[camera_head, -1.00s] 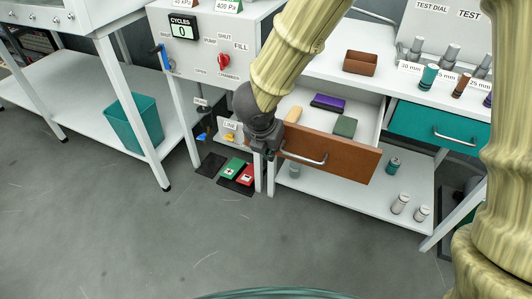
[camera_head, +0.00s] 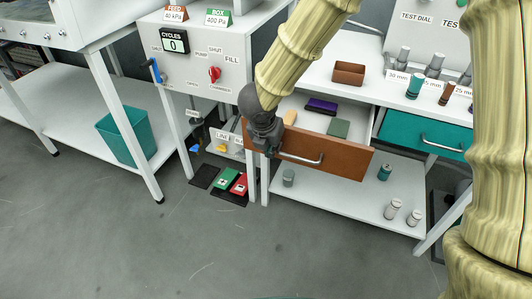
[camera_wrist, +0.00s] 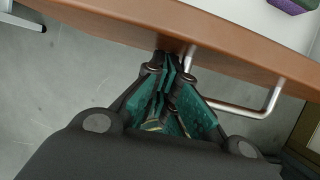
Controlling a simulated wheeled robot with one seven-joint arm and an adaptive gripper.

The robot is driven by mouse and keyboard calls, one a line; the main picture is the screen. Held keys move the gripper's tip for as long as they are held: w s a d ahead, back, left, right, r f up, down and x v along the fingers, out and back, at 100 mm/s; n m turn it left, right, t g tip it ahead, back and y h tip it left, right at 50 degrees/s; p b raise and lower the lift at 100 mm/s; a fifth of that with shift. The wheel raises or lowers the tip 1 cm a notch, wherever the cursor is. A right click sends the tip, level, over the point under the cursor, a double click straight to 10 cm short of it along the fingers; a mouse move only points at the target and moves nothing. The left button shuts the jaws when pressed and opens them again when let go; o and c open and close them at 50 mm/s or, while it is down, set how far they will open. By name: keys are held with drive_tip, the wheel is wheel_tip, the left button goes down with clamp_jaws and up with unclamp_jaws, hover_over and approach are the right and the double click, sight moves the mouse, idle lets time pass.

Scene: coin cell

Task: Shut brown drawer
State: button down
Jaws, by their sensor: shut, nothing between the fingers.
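The brown drawer (camera_head: 335,153) stands pulled out from under the white bench, its inside showing a purple block, a dark green block and a tan block. Its silver bar handle (camera_head: 302,159) is on the front; in the wrist view the handle (camera_wrist: 262,108) lies to the right of my fingers. My gripper (camera_head: 270,150) is at the left part of the drawer front. It is shut and empty, and in the wrist view its green-padded fingertips (camera_wrist: 172,65) are close against the brown front beside the handle's left end. Whether they touch is hard to tell.
A teal drawer (camera_head: 425,135) with a silver handle is to the right. A brown open box (camera_head: 349,73) and several labelled cylinders stand on the bench top. Green and red pedals (camera_head: 232,182) lie on the floor at left. The grey floor in front is clear.

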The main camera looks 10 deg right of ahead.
sight(294, 112)
drive_tip(key=w+d+p, duration=0.2)
drive_tip(key=w+d, duration=0.2)
drive_tip(key=w, duration=0.1)
drive_tip(key=w+d+p, duration=0.3)
drive_tip(key=w, duration=0.3)
drive_tip(key=w+d+p, duration=0.2)
drive_tip(key=w+d, duration=0.2)
drive_tip(key=w, duration=0.2)
drive_tip(key=shift+d, duration=0.3)
drive_tip(key=shift+w+d+r+p, duration=0.1)
drive_tip(key=shift+w+d+p, duration=0.2)
drive_tip(key=shift+w, duration=0.2)
